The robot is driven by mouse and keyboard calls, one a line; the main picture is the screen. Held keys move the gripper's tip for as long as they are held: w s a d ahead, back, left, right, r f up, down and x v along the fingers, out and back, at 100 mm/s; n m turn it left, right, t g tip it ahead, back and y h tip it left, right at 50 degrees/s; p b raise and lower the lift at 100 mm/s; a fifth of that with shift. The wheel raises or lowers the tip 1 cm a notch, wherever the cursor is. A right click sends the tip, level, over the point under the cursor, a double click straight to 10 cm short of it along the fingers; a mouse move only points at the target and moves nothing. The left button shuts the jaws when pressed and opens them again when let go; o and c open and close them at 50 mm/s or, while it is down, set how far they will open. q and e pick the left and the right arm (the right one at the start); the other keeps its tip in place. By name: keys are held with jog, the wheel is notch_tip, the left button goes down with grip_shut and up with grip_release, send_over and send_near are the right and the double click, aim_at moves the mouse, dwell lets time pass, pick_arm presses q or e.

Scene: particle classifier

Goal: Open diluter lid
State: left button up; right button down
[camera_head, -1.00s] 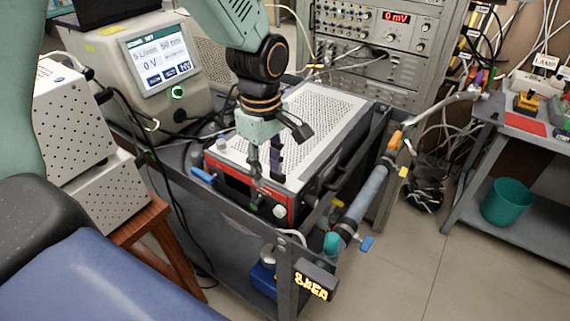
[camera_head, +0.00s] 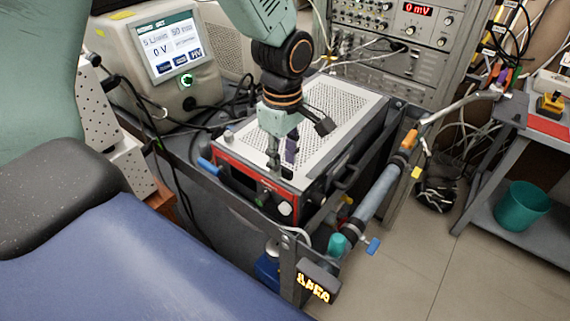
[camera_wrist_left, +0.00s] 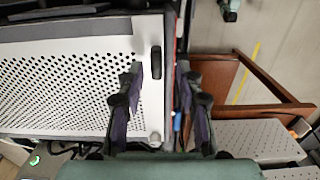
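The diluter appears to be the box with a red-edged front (camera_head: 232,174) on the cart. Its white perforated lid (camera_head: 335,112) lies flat and looks closed; the lid also fills the left of the left wrist view (camera_wrist_left: 60,80). My left gripper (camera_head: 282,164) points down at the front edge of the lid. In the left wrist view its fingers (camera_wrist_left: 163,100) are apart, one over the lid and one beyond its front edge. A dark slot or handle (camera_wrist_left: 156,62) shows on the lid near that edge. I cannot tell whether the fingers touch anything. My right gripper is not in view.
The grey cart (camera_head: 290,275) has a blue-grey tube (camera_head: 378,193) along its right side. A screened instrument (camera_head: 172,48) stands behind left, and a rack (camera_head: 400,65) stands behind. A teal bin (camera_head: 521,206) sits on a shelf at right. Open floor lies right of the cart.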

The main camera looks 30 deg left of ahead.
pick_arm(q)
jog(key=shift+f, duration=0.65)
jog(key=shift+w+f, duration=0.3)
jog(key=shift+f, duration=0.25)
jog(key=shift+s+r, duration=0.1)
jog(key=shift+s, duration=0.05)
jog(key=shift+c, duration=0.7)
grip_shut()
